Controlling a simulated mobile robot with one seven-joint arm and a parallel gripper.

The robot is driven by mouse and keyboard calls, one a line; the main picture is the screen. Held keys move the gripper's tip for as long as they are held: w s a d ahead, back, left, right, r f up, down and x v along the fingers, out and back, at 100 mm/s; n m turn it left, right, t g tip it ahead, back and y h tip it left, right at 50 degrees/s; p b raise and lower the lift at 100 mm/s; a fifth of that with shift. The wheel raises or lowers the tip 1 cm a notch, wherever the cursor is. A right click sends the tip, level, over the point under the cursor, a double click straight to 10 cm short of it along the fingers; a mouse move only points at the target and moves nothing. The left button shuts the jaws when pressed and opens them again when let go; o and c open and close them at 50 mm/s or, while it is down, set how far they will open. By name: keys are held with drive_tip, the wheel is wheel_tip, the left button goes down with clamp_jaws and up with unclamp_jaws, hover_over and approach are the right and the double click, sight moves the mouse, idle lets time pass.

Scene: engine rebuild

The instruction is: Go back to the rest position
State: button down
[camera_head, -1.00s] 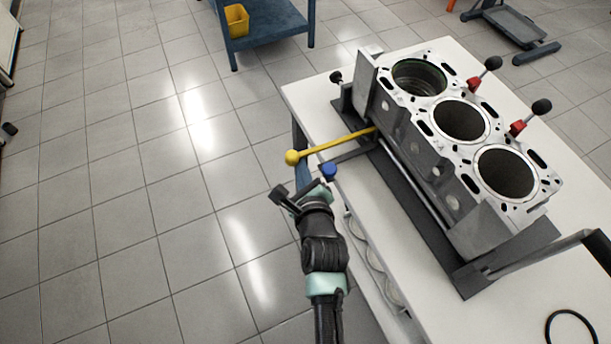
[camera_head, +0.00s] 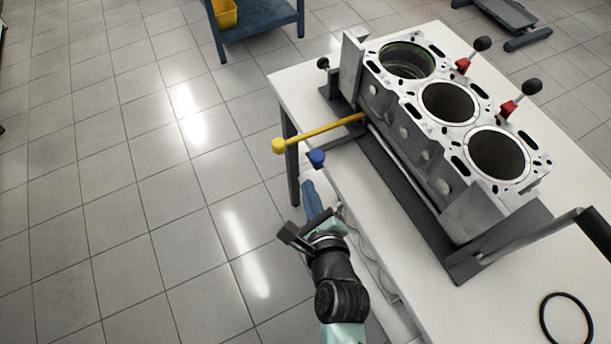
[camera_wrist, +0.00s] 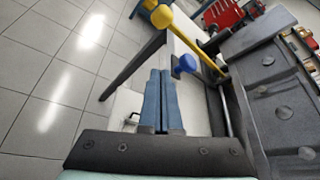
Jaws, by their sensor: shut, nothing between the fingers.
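My gripper (camera_head: 309,196) is in front of the near left edge of the white workbench (camera_head: 362,222), in the head view. Its blue fingers are shut with nothing between them; they also show side by side in the wrist view (camera_wrist: 162,100). A yellow lever with a ball end (camera_head: 279,146) sticks out to the left above my fingertips. A blue knob (camera_head: 317,157) sits just beyond the fingertips, apart from them. Both also show in the wrist view, the yellow ball (camera_wrist: 162,16) and the blue knob (camera_wrist: 185,64).
A grey engine block (camera_head: 440,200) with three bores stands in a fixture on the bench. Two red-based levers with black knobs (camera_head: 482,44) rise behind it. A black ring (camera_head: 545,318) lies at the front right. A blue cart (camera_head: 255,28) with a yellow bin (camera_head: 224,13) stands behind. Floor at left is clear.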

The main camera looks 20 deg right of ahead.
drive_tip(key=shift+s+r, duration=0.1)
drive_tip(key=shift+s, duration=0.05)
idle(0.5)
drive_tip(key=w+a+r+n+t+p, duration=0.15)
drive_tip(key=w+r+n, duration=0.3)
drive_tip(key=r, duration=0.75)
drive_tip(key=w+a+r+n+t+y+p, duration=0.1)
drive_tip(key=w+a+r+n+t, duration=0.15)
drive_tip(key=r+n, duration=0.6)
drive_tip(key=w+a+r+n+t+p, duration=0.1)
drive_tip(key=w+r+n+t+p, duration=0.2)
drive_tip(key=r, duration=1.1)
drive_tip(key=s+a+r+n+t+p, duration=0.1)
drive_tip(key=r+n, duration=0.4)
drive_tip(key=r, duration=0.6)
drive_tip(key=s+a+r+n+t+y+p, duration=0.1)
drive_tip(key=s+a+r+n+t, duration=0.2)
drive_tip(key=r, duration=0.9)
drive_tip(key=s+a+r+n+t+y+p, duration=0.1)
drive_tip(key=s+a+r+n+t, duration=0.2)
drive_tip(key=r, duration=0.8)
drive_tip(key=s+a+n, duration=0.2)
drive_tip(key=s+n, duration=0.2)
drive_tip(key=shift+r, duration=0.3)
